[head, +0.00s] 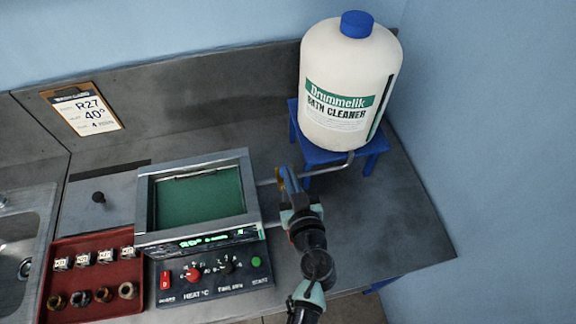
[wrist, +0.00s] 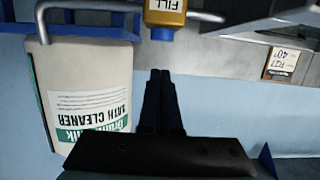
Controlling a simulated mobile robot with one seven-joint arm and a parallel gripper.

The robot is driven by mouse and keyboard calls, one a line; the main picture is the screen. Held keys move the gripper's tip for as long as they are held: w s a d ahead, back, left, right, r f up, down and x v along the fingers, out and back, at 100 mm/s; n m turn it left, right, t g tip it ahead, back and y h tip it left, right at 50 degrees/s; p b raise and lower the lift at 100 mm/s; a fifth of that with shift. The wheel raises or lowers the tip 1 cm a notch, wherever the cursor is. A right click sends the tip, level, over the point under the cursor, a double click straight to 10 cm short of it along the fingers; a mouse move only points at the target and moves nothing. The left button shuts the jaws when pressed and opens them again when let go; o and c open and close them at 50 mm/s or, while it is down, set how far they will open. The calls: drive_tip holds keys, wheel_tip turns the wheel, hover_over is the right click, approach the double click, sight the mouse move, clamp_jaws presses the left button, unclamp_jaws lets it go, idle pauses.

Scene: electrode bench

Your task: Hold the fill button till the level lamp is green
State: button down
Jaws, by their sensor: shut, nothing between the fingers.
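The fill valve (head: 281,178) is a small yellow block on the pipe between bottle and bath, partly hidden by my gripper in the head view. In the head view my gripper (head: 287,192) is right of the bath (head: 146,205), whose inside looks green. I cannot pick out a level lamp.
A large cleaner bottle (head: 340,75) stands on a blue stand (head: 370,160). The control panel (head: 215,280) has knobs and a green start button (head: 256,262). A red tray (head: 90,310) of small parts is at left. The bench right of my arm is clear.

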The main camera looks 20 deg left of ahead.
drive_tip(key=v, duration=0.7)
drive_tip(key=shift+s+d, duration=0.2)
drive_tip(key=shift+s, duration=0.15)
drive_tip(key=shift+r, duration=0.1)
idle(0.9)
